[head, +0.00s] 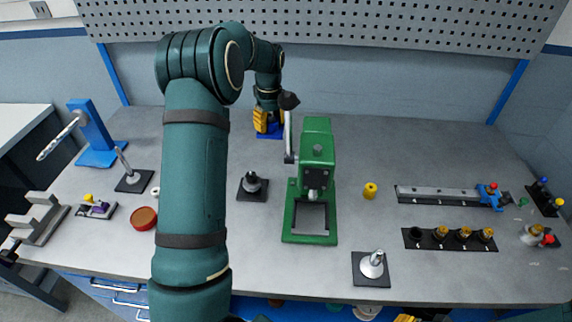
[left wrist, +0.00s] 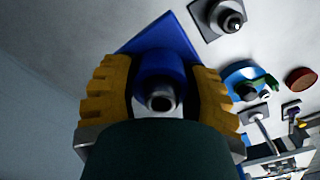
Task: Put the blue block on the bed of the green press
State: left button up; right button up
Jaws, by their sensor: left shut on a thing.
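The blue block (head: 268,133) has a flat square plate and a round post with a metal-ringed end. It is at the back of the table, left of and behind the green press (head: 318,150). My left gripper (head: 269,122) is shut on the post, with a yellow finger on each side in the left wrist view (left wrist: 160,95). The plate (left wrist: 155,38) shows beyond the fingers. I cannot tell whether it touches the table. The press bed (head: 310,239) is a green frame around a grey centre, with nothing on it.
The press lever with its dark knob (head: 288,101) stands close beside my left wrist. A black-based post (head: 252,186) is left of the press, and a yellow spool (head: 370,191) is right. A silver post on a dark plate (head: 371,266) stands at front right.

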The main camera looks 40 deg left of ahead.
aim_at(273, 168)
pick_arm(q)
notch_tip(273, 168, down, 15)
jog(key=shift+f+b, duration=0.2)
jog(key=shift+b, duration=0.2)
jog(key=o, duration=0.9)
jog(key=shift+f, duration=0.2)
jog(key=o, duration=0.4)
jog(key=shift+r, duration=0.15)
